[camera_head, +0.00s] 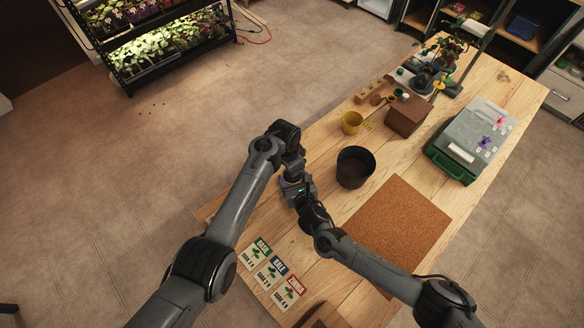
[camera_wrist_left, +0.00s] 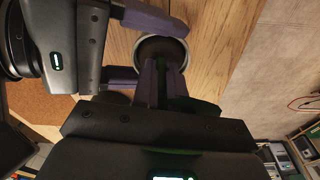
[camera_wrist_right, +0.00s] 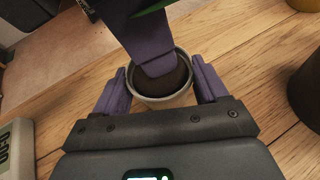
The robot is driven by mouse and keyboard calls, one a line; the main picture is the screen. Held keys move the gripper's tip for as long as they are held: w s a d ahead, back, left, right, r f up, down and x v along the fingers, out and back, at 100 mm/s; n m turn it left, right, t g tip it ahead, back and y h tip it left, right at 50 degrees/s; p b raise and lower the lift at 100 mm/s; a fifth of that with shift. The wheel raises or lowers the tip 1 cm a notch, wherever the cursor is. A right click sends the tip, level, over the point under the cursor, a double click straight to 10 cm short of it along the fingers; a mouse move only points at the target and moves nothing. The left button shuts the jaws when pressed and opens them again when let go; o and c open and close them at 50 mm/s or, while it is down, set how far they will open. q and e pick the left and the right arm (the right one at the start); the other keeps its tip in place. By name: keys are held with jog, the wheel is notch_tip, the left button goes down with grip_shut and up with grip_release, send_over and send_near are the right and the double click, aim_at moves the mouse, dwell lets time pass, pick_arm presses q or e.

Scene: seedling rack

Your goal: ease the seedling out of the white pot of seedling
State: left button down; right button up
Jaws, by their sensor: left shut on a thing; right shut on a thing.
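The white pot (camera_wrist_right: 166,103), filled with dark soil (camera_wrist_right: 170,84), stands between the purple fingers of my right gripper (camera_wrist_right: 158,72), which is shut on it. Its rim also shows in the left wrist view (camera_wrist_left: 184,45). My left gripper (camera_wrist_left: 162,66) points down over the pot. Its fingers are close together, with their tips at the soil. Dark green leaves (camera_wrist_left: 196,106) show beside these fingers, so it is shut on the seedling. The stem is hidden by the fingers. In the head view, the arms hide pot and seedling.
An empty-looking black pot (camera_head: 355,168) stands to the right, near a cork mat (camera_head: 398,224). Seed packets (camera_head: 272,270) lie at the front left. A yellow mug (camera_head: 351,123), a brown box (camera_head: 405,117) and a green-based bin (camera_head: 472,145) are farther back.

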pick_arm(q)
jog(key=shift+r, duration=0.25)
jog(key=shift+r, duration=0.8)
jog(key=shift+r, duration=0.1)
jog(key=shift+r, duration=1.95)
pick_arm(e)
jog(key=o, duration=1.5)
jog(key=shift+o, duration=0.2)
pick_arm(q)
jog(key=shift+r+p, duration=1.95)
jog(key=shift+p, duration=0.5)
pick_arm(e)
jog(key=s+d+r, duration=0.3)
jog(key=s+r, duration=0.6)
jog(key=s, duration=0.1)
jog(key=shift+s+d+r, duration=0.25)
jog(key=shift+r, duration=0.05)
